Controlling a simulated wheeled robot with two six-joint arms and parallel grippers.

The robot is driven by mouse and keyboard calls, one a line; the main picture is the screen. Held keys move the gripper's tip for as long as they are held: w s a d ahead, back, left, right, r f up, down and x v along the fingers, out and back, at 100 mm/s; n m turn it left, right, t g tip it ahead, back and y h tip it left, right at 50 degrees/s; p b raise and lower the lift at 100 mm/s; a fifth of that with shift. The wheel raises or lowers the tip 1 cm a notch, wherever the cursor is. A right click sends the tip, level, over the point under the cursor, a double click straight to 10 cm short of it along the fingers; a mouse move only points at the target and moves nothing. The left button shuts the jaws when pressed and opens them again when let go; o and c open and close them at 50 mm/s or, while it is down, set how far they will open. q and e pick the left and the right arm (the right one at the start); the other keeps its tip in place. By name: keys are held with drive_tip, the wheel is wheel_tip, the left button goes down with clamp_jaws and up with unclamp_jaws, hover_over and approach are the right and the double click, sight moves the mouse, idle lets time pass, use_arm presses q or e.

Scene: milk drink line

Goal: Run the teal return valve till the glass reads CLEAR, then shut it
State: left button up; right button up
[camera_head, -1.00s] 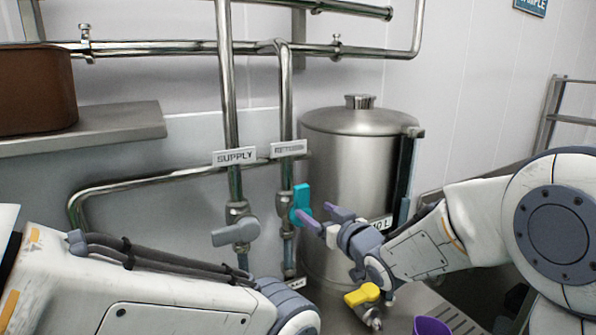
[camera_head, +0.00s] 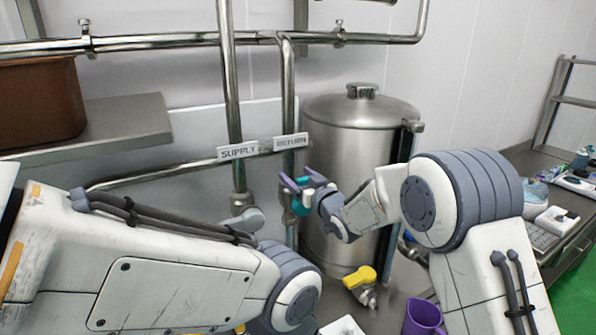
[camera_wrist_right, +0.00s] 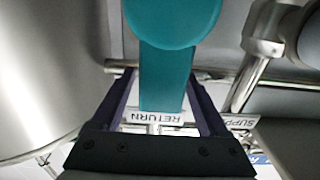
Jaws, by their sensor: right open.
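The teal return valve handle (camera_head: 299,208) is below the RETURN sign (camera_head: 290,141) in the head view, partly covered by my right gripper (camera_head: 296,181). In the right wrist view, the teal handle (camera_wrist_right: 165,75) lies lengthwise between the open fingers of this gripper (camera_wrist_right: 163,100), with gaps showing at the sides. The handle's exact angle is hard to tell in the head view. No CLEAR reading is legible on any glass. My left arm crosses the lower left; its gripper does not show.
The grey supply valve handle (camera_head: 243,221) is just left of the return pipe. A steel tank (camera_head: 350,150) stands behind my right arm. A steel shelf (camera_head: 120,125) juts out at left.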

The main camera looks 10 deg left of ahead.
clamp_jaws()
idle(1.5)
